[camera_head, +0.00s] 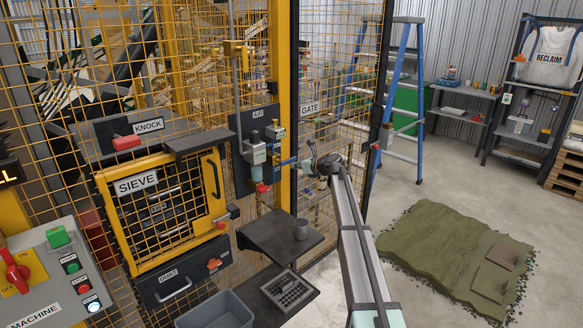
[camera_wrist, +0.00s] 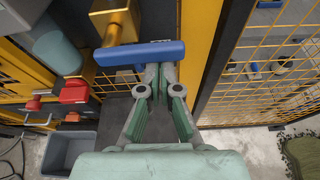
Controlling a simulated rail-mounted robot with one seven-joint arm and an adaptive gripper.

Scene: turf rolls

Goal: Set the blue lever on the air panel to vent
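The air panel (camera_head: 240,165) is a dark upright plate with an AIR label, left of the yellow post. Its blue lever (camera_head: 287,161) points sideways to the right in the head view. In the wrist view the blue lever (camera_wrist: 140,53) lies nearly level across the picture, on a brass valve body (camera_wrist: 115,22). My gripper (camera_head: 308,161) is at the lever's right end. In the wrist view my gripper's fingertips (camera_wrist: 158,70) are drawn together just below the lever, close to its right part. Contact cannot be told. Nothing shows between the fingers. The vent marking is not readable.
A red knob (camera_head: 262,188) sits low on the panel. The yellow post (camera_head: 284,70) and the mesh gate (camera_head: 335,110) stand close by on the right. Turf (camera_head: 440,245) lies on the floor at right.

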